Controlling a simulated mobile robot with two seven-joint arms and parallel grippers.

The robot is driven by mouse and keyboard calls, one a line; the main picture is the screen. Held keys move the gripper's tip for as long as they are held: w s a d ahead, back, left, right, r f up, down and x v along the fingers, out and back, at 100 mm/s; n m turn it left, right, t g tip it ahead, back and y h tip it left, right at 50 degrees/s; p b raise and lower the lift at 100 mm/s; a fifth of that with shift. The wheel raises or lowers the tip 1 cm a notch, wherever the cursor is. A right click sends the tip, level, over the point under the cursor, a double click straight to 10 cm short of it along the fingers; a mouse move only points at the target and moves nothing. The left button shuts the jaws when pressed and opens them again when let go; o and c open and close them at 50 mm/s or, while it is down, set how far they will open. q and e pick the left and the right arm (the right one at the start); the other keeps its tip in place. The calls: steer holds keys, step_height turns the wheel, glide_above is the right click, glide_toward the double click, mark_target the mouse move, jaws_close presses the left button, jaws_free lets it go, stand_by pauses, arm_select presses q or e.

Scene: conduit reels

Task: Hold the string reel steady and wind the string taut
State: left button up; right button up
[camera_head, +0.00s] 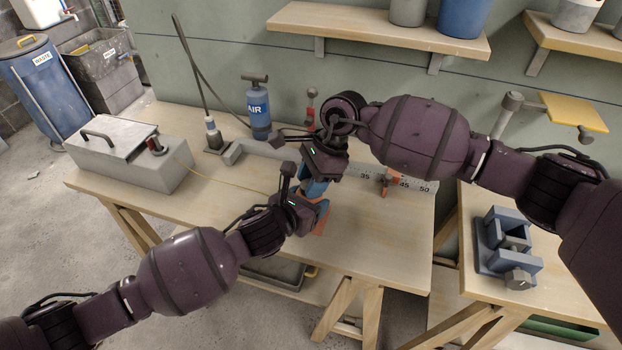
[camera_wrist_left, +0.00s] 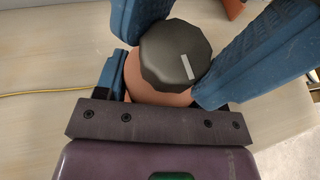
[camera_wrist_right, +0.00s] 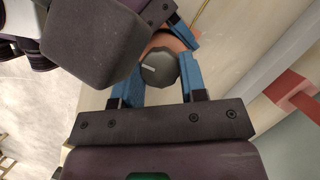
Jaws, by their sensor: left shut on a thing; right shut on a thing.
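The string reel (camera_wrist_left: 140,84) has a copper-orange body and a dark faceted knob (camera_wrist_left: 177,52) with a pale mark on top. The knob also shows in the right wrist view (camera_wrist_right: 160,69). My left gripper (camera_head: 312,198) is shut on the reel's body, low down. My right gripper (camera_head: 318,181) reaches in from above with its blue fingers on either side of the knob, shut on it. Yellow string (camera_wrist_left: 45,91) runs in a nearly straight line to the reel from the left. In the head view the grippers hide most of the reel.
A grey lidded box (camera_head: 130,160) stands at the bench's left, at the string's far end. A blue AIR pump (camera_head: 258,110) and a numbered rule (camera_head: 415,187) are along the back. A blue vise (camera_head: 507,255) sits on the right bench. The bench front-left is clear.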

steer(key=shift+m+t, duration=0.4)
steer(key=shift+m, duration=0.6)
steer(key=o, duration=0.9)
steer(key=shift+o, duration=0.2)
